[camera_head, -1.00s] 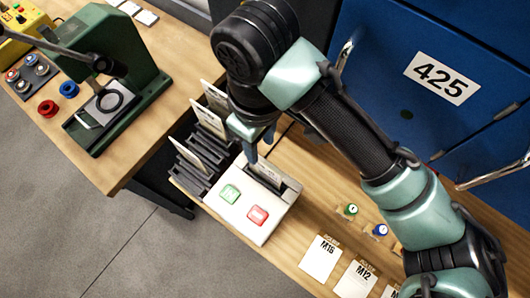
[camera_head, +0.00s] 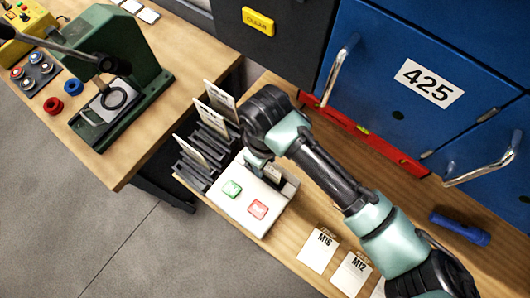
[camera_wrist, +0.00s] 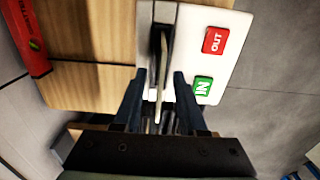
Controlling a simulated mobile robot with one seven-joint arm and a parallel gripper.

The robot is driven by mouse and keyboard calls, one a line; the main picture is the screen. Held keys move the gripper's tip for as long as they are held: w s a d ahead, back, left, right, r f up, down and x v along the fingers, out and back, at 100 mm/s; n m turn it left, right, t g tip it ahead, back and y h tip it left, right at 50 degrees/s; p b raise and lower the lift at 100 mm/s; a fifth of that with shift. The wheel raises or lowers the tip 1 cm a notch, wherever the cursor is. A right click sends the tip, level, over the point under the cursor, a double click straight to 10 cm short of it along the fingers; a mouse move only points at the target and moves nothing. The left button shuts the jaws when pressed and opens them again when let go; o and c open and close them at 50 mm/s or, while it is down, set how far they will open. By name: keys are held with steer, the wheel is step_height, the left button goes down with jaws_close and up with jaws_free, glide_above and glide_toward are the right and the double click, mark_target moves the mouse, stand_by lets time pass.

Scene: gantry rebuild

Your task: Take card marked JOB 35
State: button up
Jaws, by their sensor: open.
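A white time-clock box (camera_head: 238,207) with a green IN button and a red OUT button stands on the wooden bench. A pale card (camera_head: 272,173) stands in the slot at its back; its marking cannot be read. In the wrist view the card (camera_wrist: 160,98) is seen nearly edge-on. My gripper (camera_wrist: 160,74) is open, with one finger on each side of the card. In the head view my gripper (camera_head: 258,165) is low at the slot and partly hides the card. More cards (camera_head: 220,100) stand in a dark rack beside the clock; I cannot read JOB 35 on any.
The dark card rack (camera_head: 195,170) is close on the clock's left. A red spirit level (camera_head: 375,142) and a blue torch (camera_head: 460,228) lie before the blue cabinet (camera_head: 385,60). White M16 (camera_head: 318,249) and M12 cards lie to the right. A green press (camera_head: 130,65) stands on the left bench.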

jaws_close()
stand_by(1.4)
